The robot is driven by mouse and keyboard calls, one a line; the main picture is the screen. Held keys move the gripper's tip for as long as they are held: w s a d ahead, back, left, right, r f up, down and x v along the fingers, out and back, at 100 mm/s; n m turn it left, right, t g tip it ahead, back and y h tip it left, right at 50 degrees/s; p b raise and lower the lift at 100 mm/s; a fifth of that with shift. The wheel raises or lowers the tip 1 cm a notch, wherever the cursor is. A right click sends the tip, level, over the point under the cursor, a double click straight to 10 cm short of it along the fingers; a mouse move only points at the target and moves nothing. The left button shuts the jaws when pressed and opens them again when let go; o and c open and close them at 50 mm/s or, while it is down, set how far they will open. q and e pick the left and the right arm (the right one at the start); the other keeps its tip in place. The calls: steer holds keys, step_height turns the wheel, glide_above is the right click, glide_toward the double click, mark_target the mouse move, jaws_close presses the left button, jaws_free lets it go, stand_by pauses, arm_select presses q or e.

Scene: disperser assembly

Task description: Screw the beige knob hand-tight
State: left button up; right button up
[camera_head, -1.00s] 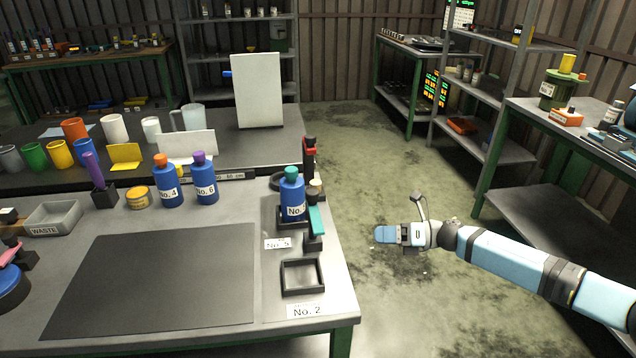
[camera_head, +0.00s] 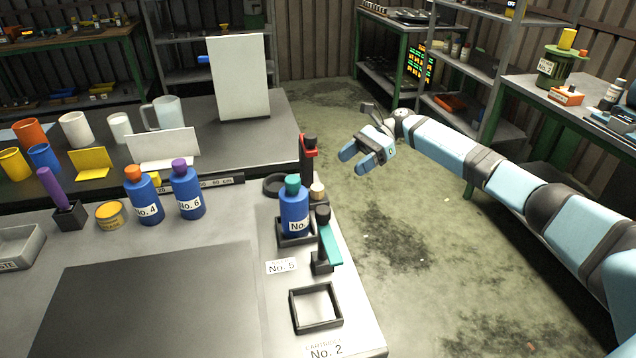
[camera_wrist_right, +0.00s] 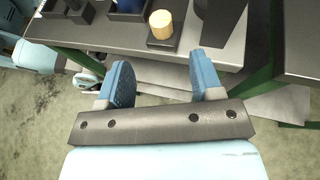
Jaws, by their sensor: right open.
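The beige knob (camera_head: 318,190) sits near the right edge of the table, just right of the blue No. 5 bottle with the green cap (camera_head: 294,210). In the right wrist view the beige knob (camera_wrist_right: 161,24) stands upright on a small black base (camera_wrist_right: 163,44). My right gripper (camera_head: 355,158) is open and empty, out past the table's right edge and apart from the knob. In the right wrist view its blue fingers (camera_wrist_right: 160,66) are spread, with the knob beyond the gap between them. My left gripper is not in view.
A red and black tool (camera_head: 308,155) stands behind the knob. A teal-handled part (camera_head: 330,240) and a black square frame (camera_head: 291,308) are in front. Blue bottles No. 4 (camera_head: 142,198) and No. 6 (camera_head: 187,190) stand left. The floor right of the table is clear.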

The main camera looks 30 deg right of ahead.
mark_target(321, 185)
steer(key=x, duration=1)
steer(key=shift+w+a+f+p, duration=0.1)
steer(key=shift+a+f+p, duration=0.05)
steer(key=shift+a+p, duration=0.2)
steer(key=c, duration=0.9)
